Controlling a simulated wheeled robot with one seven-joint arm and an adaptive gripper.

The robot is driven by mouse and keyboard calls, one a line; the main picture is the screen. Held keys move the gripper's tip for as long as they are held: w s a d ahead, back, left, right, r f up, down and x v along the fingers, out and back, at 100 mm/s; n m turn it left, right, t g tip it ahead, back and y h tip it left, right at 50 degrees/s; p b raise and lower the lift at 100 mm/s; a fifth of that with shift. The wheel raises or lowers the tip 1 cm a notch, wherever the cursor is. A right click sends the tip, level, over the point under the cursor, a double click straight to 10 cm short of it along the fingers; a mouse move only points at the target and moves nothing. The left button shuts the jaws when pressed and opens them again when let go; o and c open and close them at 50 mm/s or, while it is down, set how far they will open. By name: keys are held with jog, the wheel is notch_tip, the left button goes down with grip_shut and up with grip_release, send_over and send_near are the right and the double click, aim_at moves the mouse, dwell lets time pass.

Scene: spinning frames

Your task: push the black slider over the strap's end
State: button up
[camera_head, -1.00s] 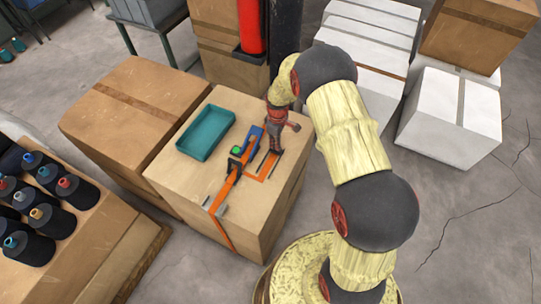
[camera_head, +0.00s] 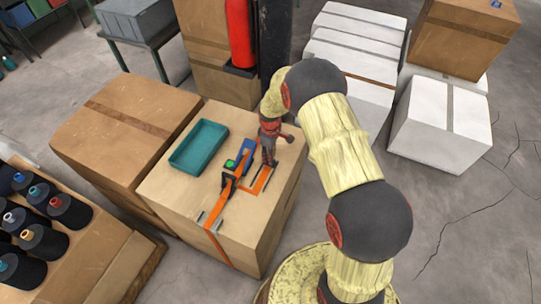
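An orange strap (camera_head: 215,217) lies across the top of the cardboard box (camera_head: 168,191) and runs down its front side. A dark piece (camera_head: 228,182), perhaps the black slider, sits around or on the strap near its far part; it is too small to tell which. A shorter orange piece (camera_head: 262,180) with dark edges lies to the right. My gripper (camera_head: 269,163) points down over the box top, close to the far end of this orange piece. Its fingers are too small and dark to tell whether they are open or hold anything.
A teal tray (camera_head: 199,147) lies on the box's left part. A blue block (camera_head: 247,149) and a small green item (camera_head: 230,163) are left of my gripper. A red cylinder (camera_head: 238,35) and a dark post (camera_head: 276,35) stand behind the box.

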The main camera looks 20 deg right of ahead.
notch_tip(320, 180, up, 12)
dwell(0.5)
dwell(0.4)
jog(key=s+a+r+m+t+b, duration=0.2)
jog(key=s+r+m+b, duration=0.1)
jog(key=s+r, duration=0.8)
jog(key=s+a+r+m+t+b, duration=0.3)
jog(key=s+r+m, duration=0.3)
jog(key=s+r, duration=0.6)
jog(key=s, duration=0.7)
jog(key=shift+t, duration=0.3)
